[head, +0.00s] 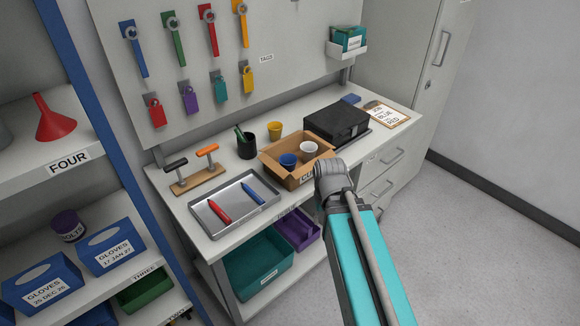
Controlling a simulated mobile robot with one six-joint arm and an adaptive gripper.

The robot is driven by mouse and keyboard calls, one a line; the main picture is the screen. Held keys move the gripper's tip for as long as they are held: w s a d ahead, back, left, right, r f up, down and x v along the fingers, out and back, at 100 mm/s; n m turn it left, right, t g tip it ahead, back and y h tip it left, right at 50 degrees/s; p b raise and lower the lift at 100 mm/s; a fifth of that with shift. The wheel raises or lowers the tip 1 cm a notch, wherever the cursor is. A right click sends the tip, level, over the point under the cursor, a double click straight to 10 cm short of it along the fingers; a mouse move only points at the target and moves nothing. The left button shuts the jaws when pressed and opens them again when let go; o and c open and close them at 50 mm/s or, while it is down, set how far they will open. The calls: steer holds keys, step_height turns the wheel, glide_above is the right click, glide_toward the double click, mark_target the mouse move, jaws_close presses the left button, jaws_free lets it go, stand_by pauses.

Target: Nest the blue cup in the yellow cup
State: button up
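The blue cup (289,161) sits inside an open cardboard box (297,182) on the workbench, beside a white cup (309,149). The yellow cup (274,130) stands upright on the bench just behind the box, apart from the blue cup. My arm reaches in from the lower right, and its grey wrist joint shows in front of the box's right corner. My gripper's fingers do not show, so I cannot see whether they are open or hold anything.
A dark pen holder (246,146) stands left of the yellow cup. A metal tray (232,203) with red and blue markers lies left of the box. A black case (337,123) and a clipboard (386,114) are at the right. A pegboard with hanging tools rises behind.

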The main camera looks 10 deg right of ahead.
mark_target(294, 164)
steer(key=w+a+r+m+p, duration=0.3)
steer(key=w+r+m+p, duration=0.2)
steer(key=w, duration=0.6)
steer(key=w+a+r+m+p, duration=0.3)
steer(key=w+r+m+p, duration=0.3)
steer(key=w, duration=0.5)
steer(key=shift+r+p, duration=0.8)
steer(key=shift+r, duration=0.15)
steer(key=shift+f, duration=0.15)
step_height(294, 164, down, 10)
steer(key=b, duration=1)
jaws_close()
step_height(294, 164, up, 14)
steer(key=p, duration=1.4)
